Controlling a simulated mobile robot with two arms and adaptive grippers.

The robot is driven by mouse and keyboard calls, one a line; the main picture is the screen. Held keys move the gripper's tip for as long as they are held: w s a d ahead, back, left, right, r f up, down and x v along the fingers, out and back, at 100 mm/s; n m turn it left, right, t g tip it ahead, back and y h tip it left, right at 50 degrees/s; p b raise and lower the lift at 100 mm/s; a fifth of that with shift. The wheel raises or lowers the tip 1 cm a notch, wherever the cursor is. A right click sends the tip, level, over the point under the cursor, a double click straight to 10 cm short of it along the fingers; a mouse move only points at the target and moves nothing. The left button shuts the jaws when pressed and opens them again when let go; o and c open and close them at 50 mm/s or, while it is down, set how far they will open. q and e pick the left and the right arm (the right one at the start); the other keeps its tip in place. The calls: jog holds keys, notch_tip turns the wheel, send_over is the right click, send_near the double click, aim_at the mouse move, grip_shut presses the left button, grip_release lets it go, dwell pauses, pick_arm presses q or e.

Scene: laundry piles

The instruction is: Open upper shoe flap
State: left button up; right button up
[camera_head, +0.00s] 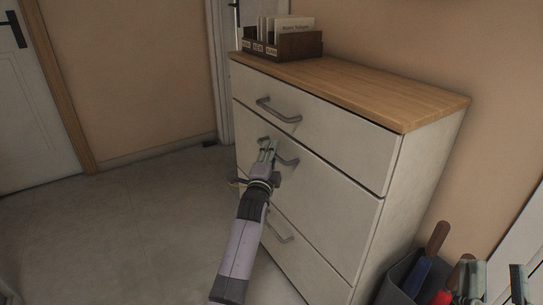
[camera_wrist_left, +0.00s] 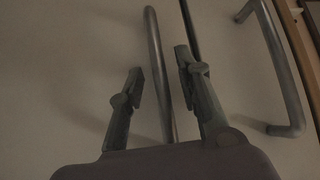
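The upper shoe flap (camera_head: 335,185) is the white front panel below the top drawer of a cabinet. It looks shut, flush with the front. Its grey bar handle (camera_head: 288,161) is partly hidden by my left gripper (camera_head: 268,149). In the left wrist view the left gripper (camera_wrist_left: 158,62) has its fingers apart, and the handle bar (camera_wrist_left: 157,45) runs between them in the picture. I cannot tell whether the fingers touch the bar or how deep it sits between them. My right gripper (camera_head: 495,282) is at the bottom right edge, fingers apart and empty, partly cut off.
The top drawer handle (camera_head: 278,111) is above; it also shows in the left wrist view (camera_wrist_left: 284,75). A lower handle (camera_head: 279,230) is below. A brown letter holder (camera_head: 290,46) stands on the wooden top (camera_head: 390,95). A grey bin (camera_head: 395,278) with umbrellas stands right. Floor to the left is clear.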

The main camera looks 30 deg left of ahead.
pick_arm(q)
jog(key=shift+w+r, duration=0.1)
jog(key=shift+w, duration=0.15)
grip_shut()
dwell(0.3)
dwell(0.4)
